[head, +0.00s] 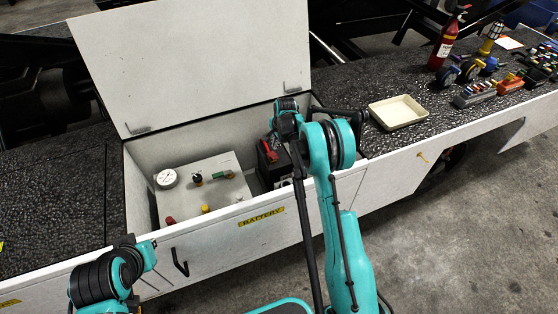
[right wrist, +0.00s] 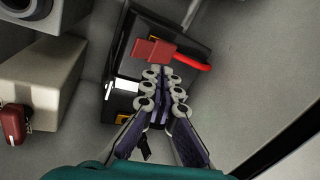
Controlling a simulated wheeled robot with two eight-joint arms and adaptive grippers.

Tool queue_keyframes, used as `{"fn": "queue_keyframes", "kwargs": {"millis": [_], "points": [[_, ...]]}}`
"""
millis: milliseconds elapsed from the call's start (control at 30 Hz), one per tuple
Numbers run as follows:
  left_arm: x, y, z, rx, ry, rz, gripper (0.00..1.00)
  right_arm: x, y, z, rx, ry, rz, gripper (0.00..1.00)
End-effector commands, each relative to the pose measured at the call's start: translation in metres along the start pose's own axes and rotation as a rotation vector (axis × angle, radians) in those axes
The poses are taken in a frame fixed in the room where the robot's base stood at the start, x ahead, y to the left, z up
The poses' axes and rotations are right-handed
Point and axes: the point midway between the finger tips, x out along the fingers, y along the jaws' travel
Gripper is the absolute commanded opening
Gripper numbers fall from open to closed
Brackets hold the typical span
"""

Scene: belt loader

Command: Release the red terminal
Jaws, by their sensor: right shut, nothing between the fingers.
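The red terminal (right wrist: 153,52) is a red block on top of the black battery (right wrist: 190,35), with a thick red cable (right wrist: 192,62) leading right from it. In the head view the red terminal (head: 268,151) shows on the battery in the open box, left of my right wrist. My right gripper (right wrist: 163,74) is shut and empty. Its fingertips are over the battery, just below the terminal in the right wrist view; I cannot tell whether they touch it. My left arm shows at the lower left of the head view, but its gripper does not.
The battery box lid (head: 195,60) stands open behind. A pale unit with a white gauge (head: 167,178) and several coloured fittings fills the box's left. A cream tray (head: 398,112) lies on the deck at right, with a red extinguisher (head: 446,42) and tools beyond.

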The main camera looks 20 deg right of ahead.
Motion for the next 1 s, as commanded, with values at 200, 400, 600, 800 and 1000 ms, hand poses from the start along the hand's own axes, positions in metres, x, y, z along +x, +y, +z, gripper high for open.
{"fn": "queue_keyframes", "kwargs": {"millis": [200,400,600,800,1000], "points": [[-0.004,0.0,-0.003,0.0,0.0,0.0,0.0,0.002,0.037,0.008,0.697,-0.023,-0.193,0.0],[-0.007,0.0,-0.005,0.0,0.0,0.0,0.0,-0.017,0.076,0.02,1.309,-0.146,-0.355,0.0],[-0.008,0.0,-0.006,0.0,0.0,0.0,0.0,-0.036,0.1,0.029,1.667,-0.269,-0.436,0.0],[-0.005,0.0,-0.004,0.0,0.0,0.0,0.0,-0.033,0.103,0.03,1.753,-0.305,-0.451,0.0],[0.006,0.0,0.004,0.0,0.0,0.0,0.0,-0.002,0.089,0.026,1.751,-0.303,-0.451,0.0]]}}
